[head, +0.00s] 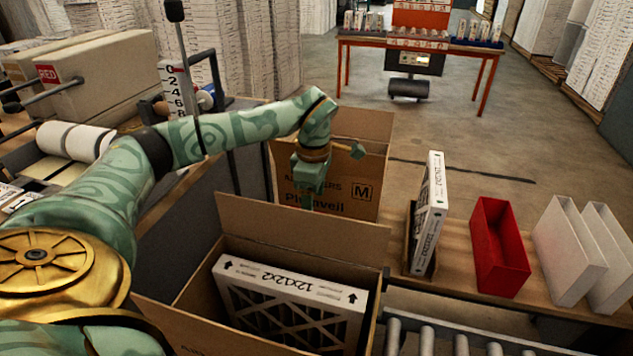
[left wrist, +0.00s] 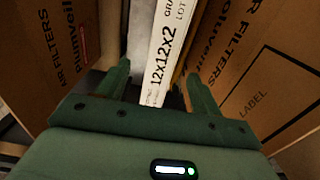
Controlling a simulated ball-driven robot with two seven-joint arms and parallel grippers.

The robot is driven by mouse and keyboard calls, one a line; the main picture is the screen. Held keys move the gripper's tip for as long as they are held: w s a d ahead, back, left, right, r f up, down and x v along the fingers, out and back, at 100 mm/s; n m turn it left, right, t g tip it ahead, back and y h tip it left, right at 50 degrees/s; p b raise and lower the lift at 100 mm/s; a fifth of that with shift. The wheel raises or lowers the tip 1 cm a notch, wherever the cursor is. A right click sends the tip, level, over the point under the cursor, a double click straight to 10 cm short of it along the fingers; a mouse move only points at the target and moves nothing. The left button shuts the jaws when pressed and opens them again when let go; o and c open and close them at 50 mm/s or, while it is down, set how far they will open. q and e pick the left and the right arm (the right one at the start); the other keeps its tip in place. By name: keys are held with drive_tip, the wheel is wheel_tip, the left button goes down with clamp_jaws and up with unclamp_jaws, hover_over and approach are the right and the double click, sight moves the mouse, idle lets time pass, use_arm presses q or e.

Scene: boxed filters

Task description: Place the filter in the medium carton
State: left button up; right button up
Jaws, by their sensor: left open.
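My left gripper (head: 308,203) points down in front of a brown carton panel marked M (head: 362,192) and is open. In the left wrist view its fingers (left wrist: 158,88) stand on either side of a white filter edge (left wrist: 165,50) printed 12x12x2, between printed cardboard panels (left wrist: 262,60); contact cannot be told. In the head view this spot is partly hidden by the nearer carton's flap. The nearer open carton (head: 195,300) holds a white-framed filter (head: 290,290) marked 12x12x2. Another white filter (head: 430,215) stands upright in a dark holder to the right. My right gripper is not in view.
A red bin (head: 500,245) and white bins (head: 570,250) stand on the wooden bench at right. A roller conveyor (head: 460,340) runs along the front. A height scale (head: 177,90) and closed boxes (head: 90,75) are at left. An orange table (head: 415,50) stands far behind.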

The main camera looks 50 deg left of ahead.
use_arm(q)
drive_tip(key=shift+f, duration=0.85)
drive_tip(key=shift+s+f+b, duration=0.1)
drive_tip(key=shift+f+b, duration=0.2)
wheel_tip(320, 180, down, 5)
drive_tip(key=b, duration=0.2)
drive_tip(key=shift+b, duration=0.4)
drive_tip(key=shift+s+r, duration=0.1)
drive_tip(key=shift+r, duration=0.05)
drive_tip(key=shift+c, duration=0.6)
clamp_jaws()
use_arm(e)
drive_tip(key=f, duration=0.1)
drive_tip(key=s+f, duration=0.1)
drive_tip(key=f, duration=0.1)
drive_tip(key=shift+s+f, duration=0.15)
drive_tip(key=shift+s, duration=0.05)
